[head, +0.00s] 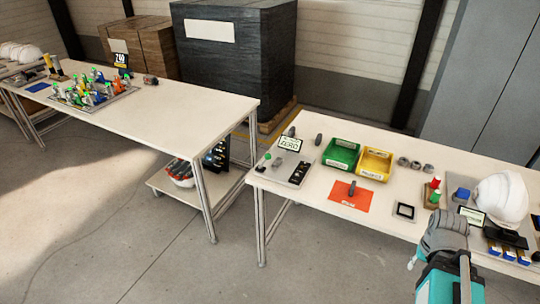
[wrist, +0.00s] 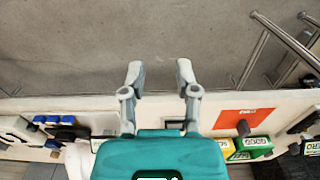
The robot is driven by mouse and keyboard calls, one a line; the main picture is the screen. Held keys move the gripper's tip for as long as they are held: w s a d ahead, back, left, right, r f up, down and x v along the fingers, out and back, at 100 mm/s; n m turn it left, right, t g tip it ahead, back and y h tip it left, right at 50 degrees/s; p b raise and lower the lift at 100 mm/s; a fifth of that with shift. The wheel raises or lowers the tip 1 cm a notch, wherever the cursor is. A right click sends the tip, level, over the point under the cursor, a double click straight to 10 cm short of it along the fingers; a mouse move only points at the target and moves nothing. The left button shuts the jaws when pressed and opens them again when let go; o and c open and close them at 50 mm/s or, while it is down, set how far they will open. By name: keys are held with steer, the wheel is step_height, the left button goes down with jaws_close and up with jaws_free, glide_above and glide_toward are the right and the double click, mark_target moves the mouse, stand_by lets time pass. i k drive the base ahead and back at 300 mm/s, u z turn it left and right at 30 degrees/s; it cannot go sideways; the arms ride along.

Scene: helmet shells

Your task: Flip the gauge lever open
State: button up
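A grey plate (head: 283,170) lies at the left end of the right-hand table. It carries a small green-topped part (head: 267,156), dark small parts and a sign (head: 290,144) that seems to read ZERO. This looks like the gauge station, but the lever is too small to make out, and so is its position. Part of a similar sign shows at the right edge in the wrist view (wrist: 311,148). My gripper (wrist: 159,72) is open and empty, its two fingers apart over bare floor beyond the table edge. In the head view my arm is at the lower right, far from the plate.
An orange mat (head: 340,200) holds a dark grey part (head: 352,187). Behind it stand a green bin (head: 341,154) and a yellow bin (head: 374,164). A white helmet shell (head: 502,197) is at the right. A second table (head: 180,112) stands left across a floor gap.

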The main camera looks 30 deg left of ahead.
mark_target(268, 156)
steer(key=k, duration=0.65)
steer(key=u, duration=0.6)
steer(key=i, duration=1.2)
steer(key=u, duration=0.1)
